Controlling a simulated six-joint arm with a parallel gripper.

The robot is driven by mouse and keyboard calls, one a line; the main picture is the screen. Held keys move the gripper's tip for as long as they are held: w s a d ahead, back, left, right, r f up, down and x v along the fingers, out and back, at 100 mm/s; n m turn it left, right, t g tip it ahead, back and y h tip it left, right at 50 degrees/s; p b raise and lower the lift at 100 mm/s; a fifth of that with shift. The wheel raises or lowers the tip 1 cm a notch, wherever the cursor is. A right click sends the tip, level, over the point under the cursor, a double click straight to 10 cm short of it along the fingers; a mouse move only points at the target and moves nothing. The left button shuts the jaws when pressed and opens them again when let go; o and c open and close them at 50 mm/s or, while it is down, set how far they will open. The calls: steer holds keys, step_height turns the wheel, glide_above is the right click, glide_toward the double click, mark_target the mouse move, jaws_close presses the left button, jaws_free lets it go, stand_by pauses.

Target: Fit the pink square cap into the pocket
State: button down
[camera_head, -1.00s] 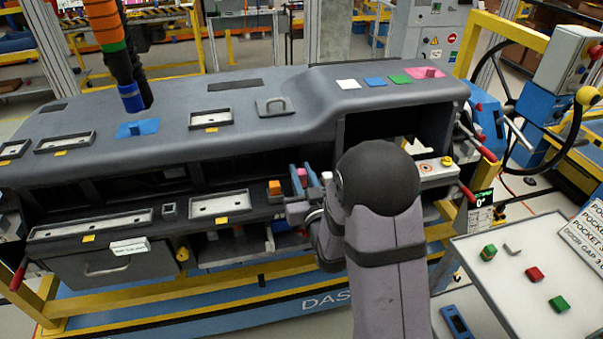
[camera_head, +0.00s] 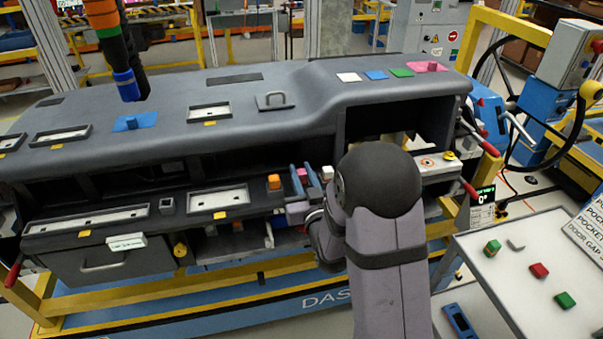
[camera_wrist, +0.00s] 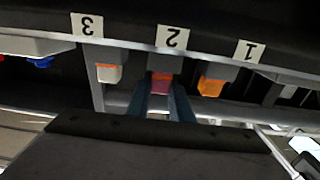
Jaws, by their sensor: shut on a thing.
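The pink square cap (camera_head: 302,174) is between the two blue fingers of my gripper (camera_head: 304,179), at the dashboard's front right of centre. In the wrist view the pink cap (camera_wrist: 161,82) is between the fingertips (camera_wrist: 164,96), which are shut on it. It lines up with a grey block (camera_wrist: 164,65) under the label 2 (camera_wrist: 171,37). I cannot tell how deep the cap sits there. An orange cap (camera_head: 274,182) is on the left of my gripper and a whitish cap (camera_head: 327,172) on its right. A pink plate (camera_head: 432,67) with a raised piece lies on the dashboard top.
The wrist view shows labels 3 (camera_wrist: 87,24) and 1 (camera_wrist: 249,50) on either side, with caps close beside my fingers. White, blue and green (camera_head: 401,72) squares lie on the dashboard top (camera_head: 300,88). A white side table (camera_head: 510,275) with several small blocks stands at right.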

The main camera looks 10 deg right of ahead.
mark_target(303, 177)
steer(key=shift+f+b, duration=0.3)
steer(key=c, duration=1.5)
jaws_free()
steer(key=shift+s, duration=0.5)
steer(key=s, duration=0.2)
steer(key=s+p, duration=0.1)
steer(key=s, duration=0.1)
steer(key=shift+r, duration=0.25)
steer(key=p, duration=0.3)
steer(key=shift+s+p, duration=0.15)
steer(key=shift+p, duration=0.25)
steer(key=shift+s+p, duration=0.3)
steer(key=shift+p, duration=0.8)
steer(key=s+p, duration=0.1)
steer(key=p, duration=0.2)
steer(key=shift+s+f, duration=0.15)
steer(key=shift+s, duration=0.1)
